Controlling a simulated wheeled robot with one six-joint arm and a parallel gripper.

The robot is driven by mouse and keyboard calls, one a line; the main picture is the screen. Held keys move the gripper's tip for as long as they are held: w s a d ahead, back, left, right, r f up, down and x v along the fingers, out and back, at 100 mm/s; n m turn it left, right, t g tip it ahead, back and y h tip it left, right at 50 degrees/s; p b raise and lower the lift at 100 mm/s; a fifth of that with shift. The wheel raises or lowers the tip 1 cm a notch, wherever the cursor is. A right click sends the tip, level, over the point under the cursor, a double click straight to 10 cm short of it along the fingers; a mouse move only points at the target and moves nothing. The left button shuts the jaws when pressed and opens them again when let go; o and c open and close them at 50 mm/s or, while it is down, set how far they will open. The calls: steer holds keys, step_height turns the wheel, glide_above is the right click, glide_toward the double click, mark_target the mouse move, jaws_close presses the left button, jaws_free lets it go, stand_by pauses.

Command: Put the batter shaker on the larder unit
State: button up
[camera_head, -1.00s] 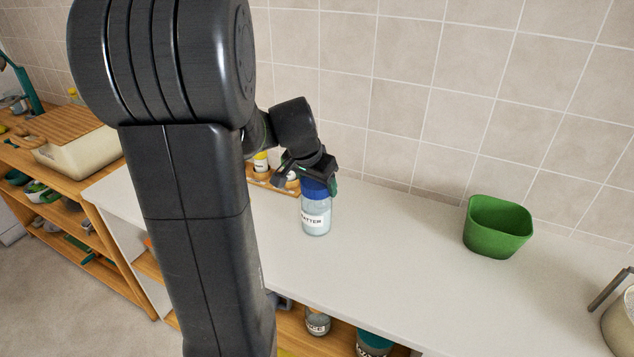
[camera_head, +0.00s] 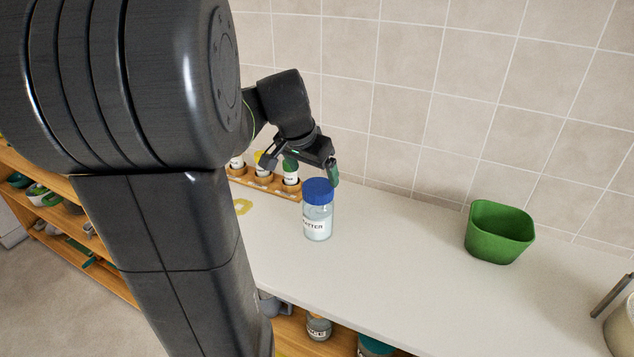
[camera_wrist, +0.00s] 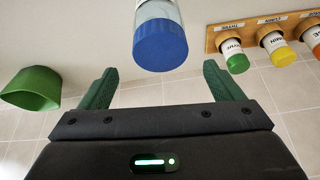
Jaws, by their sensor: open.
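The batter shaker (camera_head: 318,218) is a clear jar with a blue lid and a label. It stands upright on the white worktop (camera_head: 370,260). In the wrist view the shaker (camera_wrist: 160,42) shows lid towards me, ahead of and between the green fingers. My gripper (camera_head: 303,168) is open and empty, just above and behind the shaker's lid, apart from it. In the wrist view my gripper's fingertips (camera_wrist: 156,80) are spread wide on either side. Which piece is the larder unit I cannot tell for sure.
A green tub (camera_head: 498,232) stands to the right on the worktop. A wooden spice rack (camera_head: 270,183) with several small jars is behind and left of the shaker. A pot (camera_head: 622,325) is at the right edge. Jars sit on the shelf below. The tiled wall is close behind.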

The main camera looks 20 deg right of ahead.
steer(key=v, duration=0.5)
stand_by(1.2)
